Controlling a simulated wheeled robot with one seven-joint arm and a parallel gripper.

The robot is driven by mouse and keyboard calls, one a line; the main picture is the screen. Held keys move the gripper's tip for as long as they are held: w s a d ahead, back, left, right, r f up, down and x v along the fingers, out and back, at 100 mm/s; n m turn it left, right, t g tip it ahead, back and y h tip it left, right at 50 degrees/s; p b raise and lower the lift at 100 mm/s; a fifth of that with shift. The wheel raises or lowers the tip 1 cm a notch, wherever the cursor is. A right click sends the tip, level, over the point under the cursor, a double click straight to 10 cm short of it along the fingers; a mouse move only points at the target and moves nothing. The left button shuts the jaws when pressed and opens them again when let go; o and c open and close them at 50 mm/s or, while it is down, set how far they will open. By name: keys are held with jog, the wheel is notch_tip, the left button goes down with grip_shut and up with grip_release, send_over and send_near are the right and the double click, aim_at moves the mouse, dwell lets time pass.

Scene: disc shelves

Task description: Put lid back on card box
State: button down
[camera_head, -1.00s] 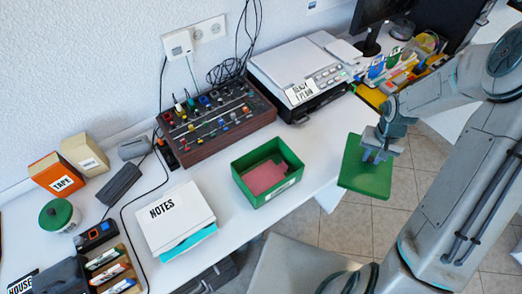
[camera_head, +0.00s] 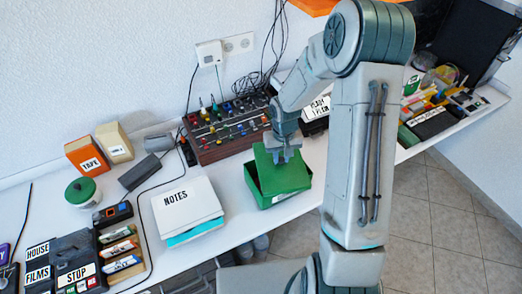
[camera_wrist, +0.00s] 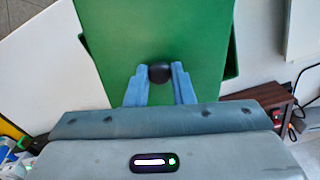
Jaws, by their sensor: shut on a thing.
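The green lid (camera_head: 284,173) is a flat plate with a dark round knob (camera_wrist: 160,72), seen in the wrist view. My gripper (camera_head: 283,158) is shut on that knob, its two blue-grey fingers on either side of it. The lid is over the green card box (camera_head: 262,196), covering most of its opening, and looks turned a little relative to the box. The box's left and front walls show below the lid. The pink cards inside are hidden. Whether the lid touches the rim I cannot tell.
The white notes box (camera_head: 187,208) stands left of the card box. The mixer with knobs (camera_head: 226,128) is behind it. A tape box (camera_head: 87,156) and green-lidded jar (camera_head: 82,191) are far left. The table's front edge is close to the card box.

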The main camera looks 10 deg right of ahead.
jog(key=shift+a+r+n, duration=0.2)
jog(key=shift+a+n, duration=0.05)
jog(key=shift+n, duration=0.95)
jog(key=n, duration=0.3)
jog(key=shift+w+r+n, duration=0.1)
jog(key=shift+r+n, duration=0.2)
jog(key=shift+n, duration=0.1)
jog(key=n, duration=0.3)
jog(key=shift+a+r+n, duration=0.1)
jog(key=shift+r+n, duration=0.2)
jog(key=shift+n, duration=0.1)
jog(key=n, duration=0.2)
jog(key=r+n, duration=0.1)
jog(key=n, duration=0.2)
jog(key=shift+w+n, duration=0.15)
jog(key=shift+n, duration=0.15)
jog(key=n, duration=0.5)
jog(key=shift+w+r+b, duration=0.1)
jog(key=shift+r+b, duration=0.2)
jog(key=shift+r, duration=0.1)
jog(key=shift+n, duration=0.4)
notch_tip(320, 180, down, 5)
jog(key=b, duration=0.4)
jog(key=shift+r, duration=0.2)
jog(key=shift+f+b, duration=0.65)
jog(key=shift+f, duration=0.25)
jog(key=shift+r+p, duration=0.1)
jog(key=shift+p, duration=0.2)
